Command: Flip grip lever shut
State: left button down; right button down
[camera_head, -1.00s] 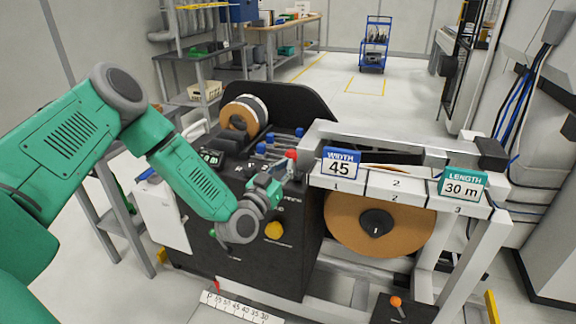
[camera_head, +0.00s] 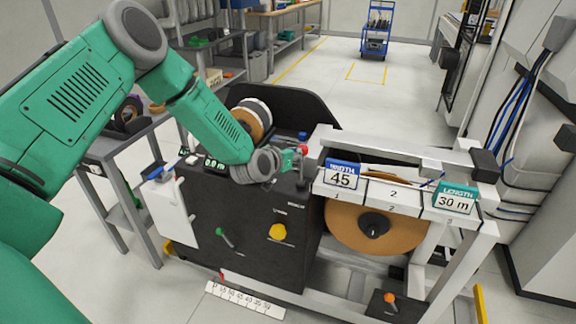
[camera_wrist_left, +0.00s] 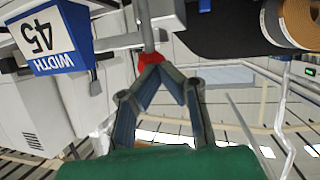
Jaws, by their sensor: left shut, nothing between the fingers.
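A lever with a red knob (camera_head: 303,149) stands at the top right of the black machine (camera_head: 262,213). I take it to be the grip lever. My left gripper (camera_head: 296,163) is at this knob, shut, with nothing held between its fingers. In the left wrist view the closed fingertips (camera_wrist_left: 155,72) meet right at the red knob (camera_wrist_left: 150,59), and a grey rod runs up from it. I cannot tell whether they touch or how far the lever is tilted, as the gripper hides its lower part. My right gripper is not in view.
The white frame with the WIDTH 45 sign (camera_head: 342,174) stands close to the right of the gripper. A brown roll (camera_head: 345,226) hangs below it. A green-handled lever (camera_head: 226,238) and a yellow knob (camera_head: 278,232) are on the machine's front. An orange-knobbed lever (camera_head: 390,297) is low right.

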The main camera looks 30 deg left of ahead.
pick_arm(q)
jog(key=w+g, duration=0.2)
jog(key=w, duration=0.1)
jog(key=shift+w+a+r+g, duration=0.2)
jog(key=shift+w+r+g, duration=0.05)
jog(key=shift+g, duration=0.15)
jog(key=shift+w+d+f, duration=0.1)
jog(key=shift+w+d, duration=0.1)
jog(key=shift+w, duration=0.15)
jog(key=shift+w+a+f+b, duration=0.1)
jog(key=shift+w+a+b, duration=0.1)
jog(key=shift+w+b, duration=0.4)
jog(key=shift+w+a+f+b, duration=0.15)
jog(key=shift+w+b, duration=0.1)
jog(key=shift+w, duration=0.6)
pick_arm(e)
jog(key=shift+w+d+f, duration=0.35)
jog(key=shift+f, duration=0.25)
pick_arm(q)
jog(key=shift+r, duration=0.1)
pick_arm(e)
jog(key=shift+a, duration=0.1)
